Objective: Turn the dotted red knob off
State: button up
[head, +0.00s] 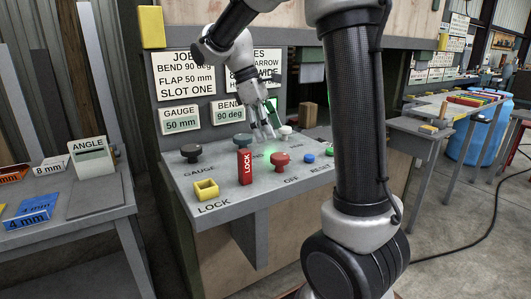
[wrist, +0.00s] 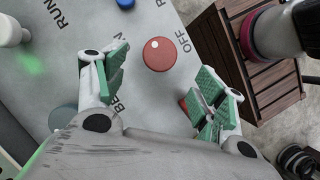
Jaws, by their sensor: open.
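The round red knob (wrist: 160,56) with a white dot sits on the grey sloped panel. In the wrist view its dot is near the knob's upper edge, slightly left of centre, and the printed word OFF is to its right. In the head view the red knob (head: 280,160) stands right of the red LOCK block. My gripper (wrist: 161,68) is open and empty, its green-padded fingers spread either side of the knob in the picture, apparently without touching it. In the head view my gripper (head: 262,134) is over the panel, behind the knob.
A red LOCK block (head: 245,168) stands close left of the knob, beside a yellow open box (head: 206,190). A black knob (head: 191,151), a blue button (head: 309,158) and a white knob (head: 286,130) share the panel. Signs hang behind it.

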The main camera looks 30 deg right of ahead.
aim_at(279, 155)
jog(key=x, duration=0.7)
jog(key=shift+f, duration=0.4)
jog(key=shift+d, duration=0.1)
jog(key=c, duration=1)
